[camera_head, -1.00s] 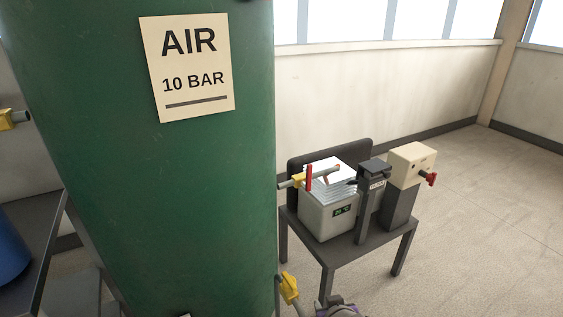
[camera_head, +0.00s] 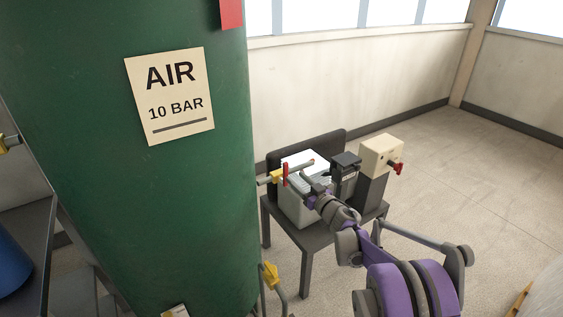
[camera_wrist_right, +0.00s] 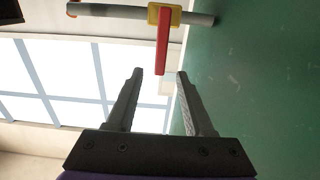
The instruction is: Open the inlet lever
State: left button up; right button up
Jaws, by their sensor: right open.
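A red lever (camera_head: 285,174) sits on a yellow valve body (camera_head: 276,176) on a grey pipe that comes out of the green tank (camera_head: 200,220). The lever stands crosswise to the pipe. In the right wrist view the red lever (camera_wrist_right: 163,45) points down from the yellow body (camera_wrist_right: 164,14), its free end between the two fingertips in the picture. My right gripper (camera_wrist_right: 160,73) is open and empty. In the head view my right gripper (camera_head: 308,178) is just right of the lever; whether they touch cannot be told. My left gripper is not in view.
A dark table (camera_head: 310,236) behind my right arm carries a white box (camera_head: 295,207) and a beige-headed device with a red knob (camera_head: 397,168). A second yellow handle (camera_head: 270,274) is low beside the tank. Open floor (camera_head: 480,170) lies to the right.

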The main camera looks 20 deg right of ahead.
aim_at(285, 174)
jog(key=w+a, duration=0.1)
jog(key=w, duration=0.9)
jog(key=shift+w+a, duration=0.25)
jog(key=shift+w, duration=0.1)
grip_shut()
dwell(1.0)
